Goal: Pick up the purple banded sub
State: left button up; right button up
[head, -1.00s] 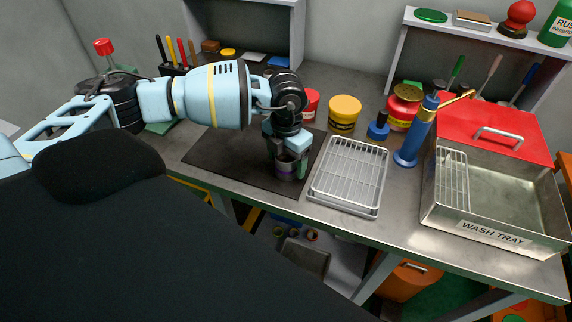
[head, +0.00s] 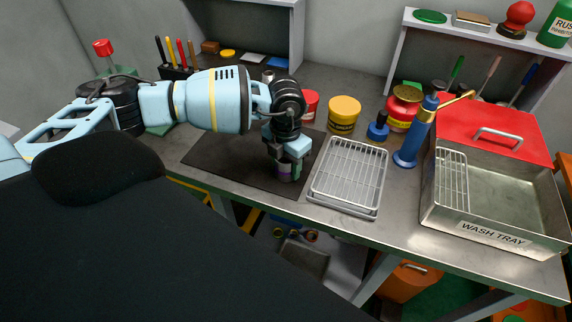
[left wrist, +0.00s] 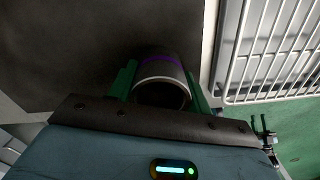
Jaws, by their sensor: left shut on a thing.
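The purple banded sub (head: 284,171) is a short grey pipe piece with a purple band. It stands on the dark mat (head: 225,160) near its right edge, partly hidden by my gripper in the head view. In the left wrist view the sub (left wrist: 160,68) shows its open, light-rimmed end and the purple band. My left gripper (head: 285,165) points down over it, with green fingers on either side. The left gripper (left wrist: 163,92) is shut on the sub. My right gripper is not in view.
A wire rack tray (head: 348,175) lies just right of the mat. Beyond it are a blue bottle (head: 411,145) and a metal wash tray (head: 490,235) with a red lid (head: 490,130). Yellow (head: 344,113) and red tubs stand behind. A pen holder (head: 175,70) stands at the back left.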

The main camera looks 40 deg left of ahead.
pick_arm(q)
jog(key=shift+r, duration=0.1)
jog(key=shift+r, duration=0.45)
jog(key=shift+s+d+r, duration=0.15)
jog(key=shift+d+r, duration=0.15)
jog(key=shift+r, duration=0.35)
jog(key=shift+s+d+r, duration=0.15)
jog(key=shift+d+r, duration=0.1)
jog(key=shift+r, duration=0.35)
jog(key=s+d+r, duration=0.1)
jog(key=s+d, duration=0.7)
jog(key=d, duration=0.4)
jog(key=shift+s+r, duration=0.2)
jog(key=shift+s, duration=0.1)
